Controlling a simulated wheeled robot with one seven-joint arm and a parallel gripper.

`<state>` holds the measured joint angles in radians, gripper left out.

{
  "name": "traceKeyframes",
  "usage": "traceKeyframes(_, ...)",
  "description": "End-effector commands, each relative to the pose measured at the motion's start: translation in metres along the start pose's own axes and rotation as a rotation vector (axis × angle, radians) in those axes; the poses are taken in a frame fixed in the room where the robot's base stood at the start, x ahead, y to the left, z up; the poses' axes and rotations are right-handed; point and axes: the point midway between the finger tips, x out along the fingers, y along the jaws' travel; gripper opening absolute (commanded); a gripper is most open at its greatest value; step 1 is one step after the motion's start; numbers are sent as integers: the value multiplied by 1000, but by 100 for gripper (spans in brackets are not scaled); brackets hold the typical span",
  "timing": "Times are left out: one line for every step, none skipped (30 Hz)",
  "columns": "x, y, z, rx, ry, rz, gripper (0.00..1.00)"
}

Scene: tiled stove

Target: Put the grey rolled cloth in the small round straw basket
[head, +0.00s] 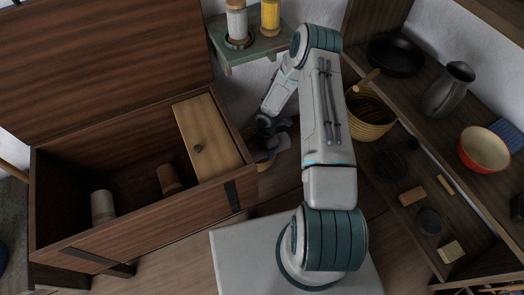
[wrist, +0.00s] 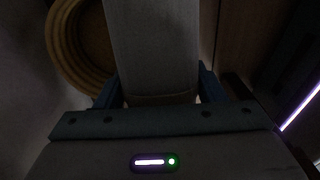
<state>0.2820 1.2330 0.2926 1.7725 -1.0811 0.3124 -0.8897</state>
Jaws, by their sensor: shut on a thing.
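My gripper (wrist: 160,92) is shut on the grey rolled cloth (wrist: 152,45), which points away from me between the two fingers. In the head view my gripper (head: 268,138) is low beside the right end of the wooden chest, and the cloth is hard to make out there. The small round straw basket (wrist: 66,72) shows its coiled rim at the upper left of the wrist view. The cloth covers the basket's right part in that view. In the head view only a tan bit of the basket (head: 263,166) shows below the gripper. I cannot tell the height of the cloth over the rim.
The open wooden chest (head: 215,195) stands left of my gripper, with rolls inside. A green shelf (head: 262,42) with jars is above. Right of my arm, a larger straw basket (head: 370,128) and wooden shelves with a pan, a jug and a red bowl (head: 483,148) stand close.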

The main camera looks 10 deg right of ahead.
Motion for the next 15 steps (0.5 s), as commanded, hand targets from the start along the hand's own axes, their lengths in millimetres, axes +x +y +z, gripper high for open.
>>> traceKeyframes(9, 9, -2, 3, 1, 2, 34)
traceKeyframes(11, 13, -3, 2, 1, 2, 34)
traceKeyframes(13, 17, -4, 1, 0, 1, 34)
traceKeyframes(14, 20, -5, 1, 0, 2, 34)
traceKeyframes(14, 22, -5, 1, 0, 2, 34)
traceKeyframes(15, 23, -6, 1, -1, 0, 34)
traceKeyframes(16, 24, -6, 1, -1, -1, 34)
traceKeyframes(18, 24, -6, 1, -1, -1, 34)
traceKeyframes(21, 25, -6, 1, -1, -1, 34)
traceKeyframes(24, 24, -6, 1, -1, -1, 34)
traceKeyframes(28, 24, -6, 0, -1, -1, 34)
traceKeyframes(34, 24, -6, 1, -1, -1, 34)
traceKeyframes(40, 24, -6, 1, -1, -1, 34)
traceKeyframes(45, 24, -6, 2, 0, -2, 34)
traceKeyframes(51, 24, -6, 2, 0, -2, 34)
